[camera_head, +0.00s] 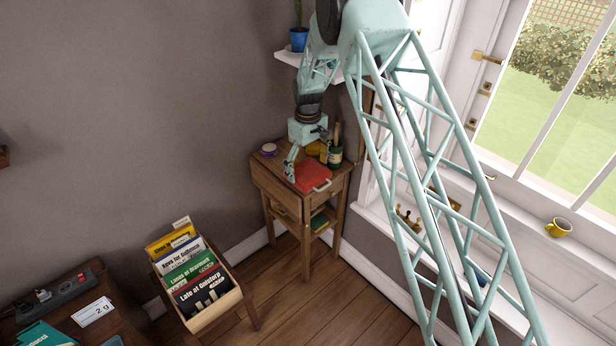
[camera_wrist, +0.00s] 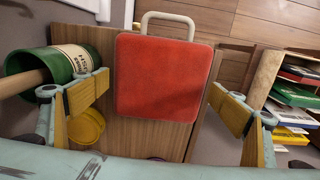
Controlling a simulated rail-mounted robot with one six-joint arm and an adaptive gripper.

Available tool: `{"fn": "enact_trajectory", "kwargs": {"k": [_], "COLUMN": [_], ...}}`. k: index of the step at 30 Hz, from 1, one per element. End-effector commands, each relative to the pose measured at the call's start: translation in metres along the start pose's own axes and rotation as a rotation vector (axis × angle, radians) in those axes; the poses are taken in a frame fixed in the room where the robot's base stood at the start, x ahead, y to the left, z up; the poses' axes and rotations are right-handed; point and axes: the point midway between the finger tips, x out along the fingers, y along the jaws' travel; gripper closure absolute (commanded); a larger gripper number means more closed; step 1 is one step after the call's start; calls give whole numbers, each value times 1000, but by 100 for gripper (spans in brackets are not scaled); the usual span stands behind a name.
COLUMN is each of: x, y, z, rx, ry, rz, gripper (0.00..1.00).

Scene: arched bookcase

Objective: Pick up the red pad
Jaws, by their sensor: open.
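The red pad (camera_wrist: 163,80) is a flat square with rounded corners and a pale loop handle (camera_wrist: 170,20) at its top edge in the wrist view. It lies on the small wooden table (camera_wrist: 158,137). In the head view the red pad (camera_head: 313,176) is at the table's front right. My gripper (camera_wrist: 158,100) is open, with one wood-coloured finger to each side of the pad and no visible contact. In the head view my gripper (camera_head: 302,160) hangs over the table top by the pad, and the arm hides part of the table.
A purple-rimmed round thing (camera_head: 269,149) sits at the table's left. A record crate (camera_head: 200,290) stands front left. The floor (camera_head: 320,290) ahead is clear.

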Motion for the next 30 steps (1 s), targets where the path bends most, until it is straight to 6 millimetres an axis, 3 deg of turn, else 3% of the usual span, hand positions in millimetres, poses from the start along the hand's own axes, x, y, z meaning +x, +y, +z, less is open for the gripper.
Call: {"fn": "enact_trajectory", "kwargs": {"k": [6, 22, 28, 30], "x": [12, 12, 12, 12], "y": [0, 0, 0, 0], "z": [0, 0, 0, 0], "rx": [0, 0, 0, 0], "ry": [0, 0, 0, 0], "rz": [0, 0, 0, 0], "gripper": [11, 11, 28, 28]}}
